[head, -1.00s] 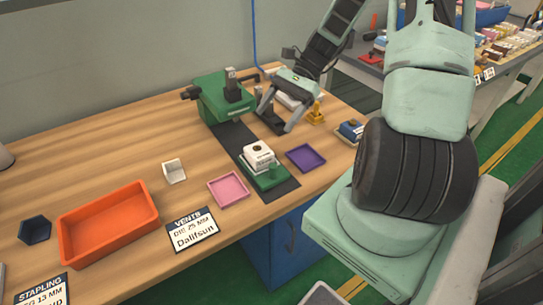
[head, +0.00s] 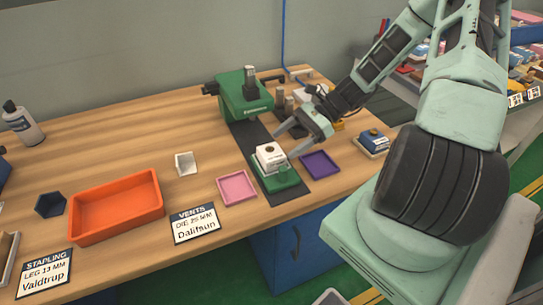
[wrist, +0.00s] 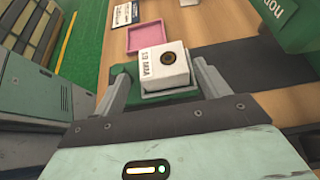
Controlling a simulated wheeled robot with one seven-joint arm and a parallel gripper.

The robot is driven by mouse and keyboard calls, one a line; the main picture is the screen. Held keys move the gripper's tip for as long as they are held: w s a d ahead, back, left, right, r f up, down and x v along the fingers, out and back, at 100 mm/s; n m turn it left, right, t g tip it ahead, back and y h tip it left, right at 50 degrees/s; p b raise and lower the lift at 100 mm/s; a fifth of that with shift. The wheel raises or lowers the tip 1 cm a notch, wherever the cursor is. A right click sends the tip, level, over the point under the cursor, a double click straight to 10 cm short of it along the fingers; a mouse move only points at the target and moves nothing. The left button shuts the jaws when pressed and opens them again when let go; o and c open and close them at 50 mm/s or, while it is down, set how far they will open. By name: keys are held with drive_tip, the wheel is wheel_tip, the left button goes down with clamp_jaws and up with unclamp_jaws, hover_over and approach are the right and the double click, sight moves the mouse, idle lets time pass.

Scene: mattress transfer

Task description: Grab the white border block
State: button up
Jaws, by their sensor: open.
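The white border block (head: 268,158) is a white block with a dark round hole on top and printing on its side. It sits on a green fixture (head: 277,182) on the dark strip of the wooden table. In the wrist view the block (wrist: 158,71) is between the two fingers, near their tips. My gripper (head: 287,144) is open at the right side of the block, its fingers pointing towards it. In the wrist view my gripper (wrist: 163,82) holds nothing, and I cannot tell whether either finger touches the block.
A green press (head: 240,98) stands behind the block. A pink tray (head: 237,203) lies at its left, a purple tray (head: 320,165) at its right. An orange bin (head: 118,233), a small white piece (head: 186,163) and a label card (head: 195,224) lie further left.

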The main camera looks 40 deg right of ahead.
sight(274, 151)
drive_tip(key=shift+p+x, duration=0.3)
drive_tip(key=shift+x, duration=2.75)
drive_tip(key=shift+w+d+f, duration=0.1)
drive_tip(key=c, duration=0.8)
